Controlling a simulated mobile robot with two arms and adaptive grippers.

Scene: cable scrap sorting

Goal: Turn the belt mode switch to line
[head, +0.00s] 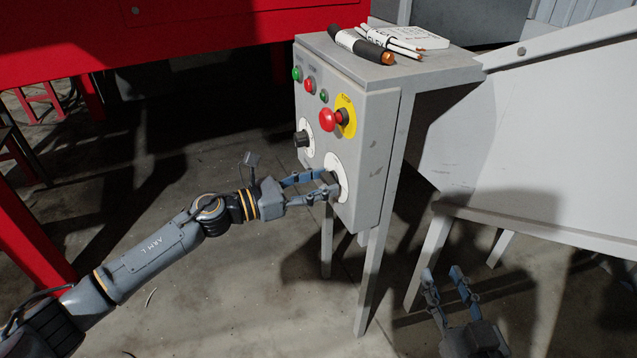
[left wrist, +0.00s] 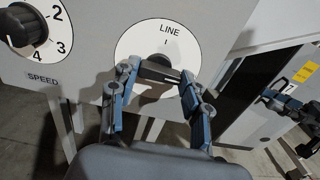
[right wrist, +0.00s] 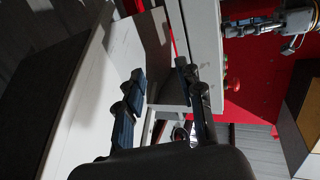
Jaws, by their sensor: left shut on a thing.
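The belt mode switch is the lower dial on the grey control box, a white round plate (head: 341,168) with a dark knob. In the left wrist view its plate (left wrist: 140,42) reads LINE at the top, with a tick below. My left gripper (head: 327,181) is shut on the knob (left wrist: 158,74), one finger on either side. The fingers hide much of the knob and the lower plate, so I cannot tell where it points. My right gripper (head: 446,272) is open and empty, low at the right, apart from the box; it also shows in the right wrist view (right wrist: 161,75).
The speed dial (left wrist: 26,28) sits beside the mode dial, up and left. Above are a red emergency stop (head: 327,118) on a yellow plate and small buttons (head: 309,84). Cable pieces (head: 362,45) lie on top. A grey chute (head: 530,130) stands to the right.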

